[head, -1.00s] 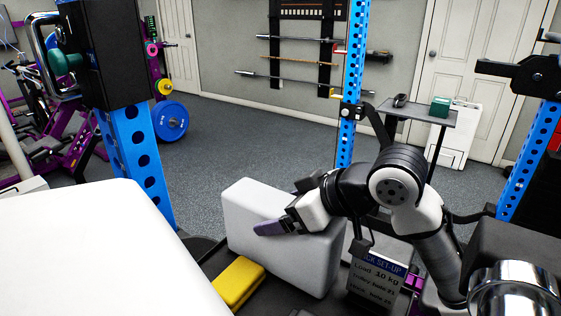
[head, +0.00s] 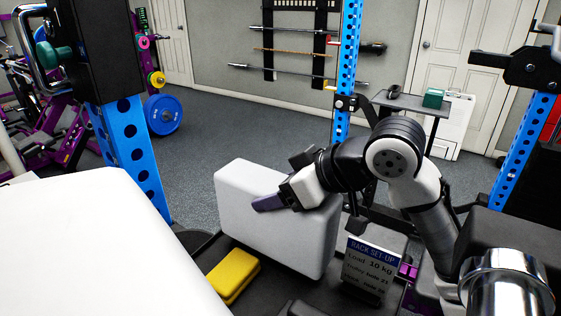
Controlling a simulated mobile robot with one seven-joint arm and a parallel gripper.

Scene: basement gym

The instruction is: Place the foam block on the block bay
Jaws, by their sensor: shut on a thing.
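My gripper (head: 288,197) is in front of a large pale grey rounded box (head: 245,232). It is shut on a small dark purple block (head: 267,203), which looks like the foam block. The block points left across the box's face. I cannot tell whether it touches the box. Its far side and the fingertips are partly hidden. I cannot make out which surface is the block bay.
A yellow pad (head: 233,271) lies on the dark platform left of the box. A sign (head: 371,266) reading "RACK SET-UP" stands to its right. Blue rack posts (head: 133,152) rise on both sides. A white surface (head: 85,245) fills the lower left.

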